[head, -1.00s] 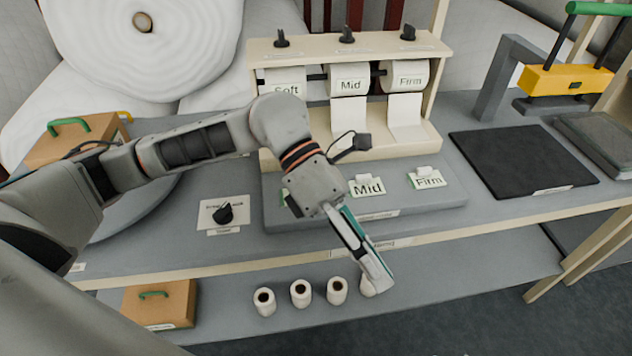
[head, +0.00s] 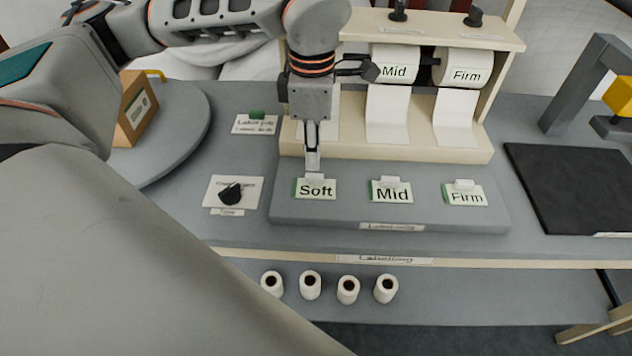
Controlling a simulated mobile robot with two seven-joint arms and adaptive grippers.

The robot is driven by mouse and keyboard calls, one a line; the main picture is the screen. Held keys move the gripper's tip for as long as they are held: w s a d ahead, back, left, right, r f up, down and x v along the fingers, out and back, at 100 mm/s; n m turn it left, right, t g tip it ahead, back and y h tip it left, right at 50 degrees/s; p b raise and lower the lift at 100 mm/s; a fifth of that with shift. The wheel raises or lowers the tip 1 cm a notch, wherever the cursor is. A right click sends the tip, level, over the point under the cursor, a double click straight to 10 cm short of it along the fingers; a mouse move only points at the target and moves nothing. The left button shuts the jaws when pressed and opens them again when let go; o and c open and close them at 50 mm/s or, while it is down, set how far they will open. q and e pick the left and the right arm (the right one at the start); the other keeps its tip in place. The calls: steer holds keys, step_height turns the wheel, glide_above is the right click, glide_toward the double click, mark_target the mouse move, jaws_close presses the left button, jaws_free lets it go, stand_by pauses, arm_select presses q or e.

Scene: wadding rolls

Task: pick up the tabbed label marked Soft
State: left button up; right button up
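The tabbed label marked Soft (head: 315,190) lies on the grey raised pad at the left of a row of three. It is white with a green left edge, and its upright tab is largely hidden by the gripper. My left gripper (head: 313,164) points down at the label's back edge, with its fingertips at the tab. The fingers look close together, but I cannot tell whether they grip the tab. The Mid label (head: 391,191) and the Firm label (head: 465,194) lie to the right, each with a white tab. My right gripper is not in view.
A label dispenser (head: 420,140) with Mid and Firm rolls stands behind the pad (head: 400,214). A black dial (head: 231,193) sits left of it, and a dark mat (head: 575,185) lies right. Several small white rolls (head: 348,289) stand on the lower shelf.

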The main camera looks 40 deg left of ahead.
mark_target(317, 175)
arm_select(q)
steer(key=f, duration=0.5)
steer(key=shift+w+d, duration=0.1)
steer(key=shift+d, duration=0.2)
steer(key=shift+c, duration=0.3)
jaws_close()
steer(key=shift+r, duration=0.15)
